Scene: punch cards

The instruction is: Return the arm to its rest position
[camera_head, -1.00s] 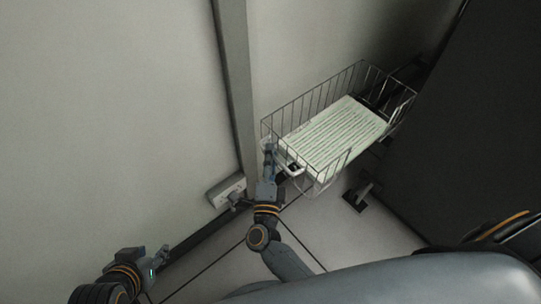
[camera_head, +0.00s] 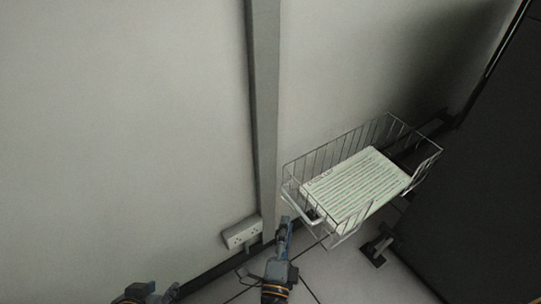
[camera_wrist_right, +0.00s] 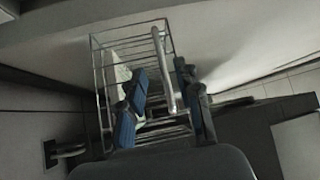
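My right gripper (camera_head: 285,232) is just below and left of the wire basket (camera_head: 291,188) in the head view. In the right wrist view, its two blue-grey fingers (camera_wrist_right: 166,108) stand apart with nothing held between them. The basket (camera_wrist_right: 97,62) shows beyond them, with its pale handle bar (camera_wrist_right: 164,68) appearing between the fingers. A stack of pale striped punch cards (camera_head: 355,185) lies in the basket. My left gripper (camera_head: 152,292) is at the bottom edge of the head view, partly cut off; its finger opening is unclear.
A grey vertical post (camera_head: 265,110) runs down the pale wall, left of the basket. A white power socket (camera_head: 242,233) sits low by the post. A dark panel (camera_head: 475,190) stands on the right. The tiled floor (camera_head: 345,285) below the basket shows free room.

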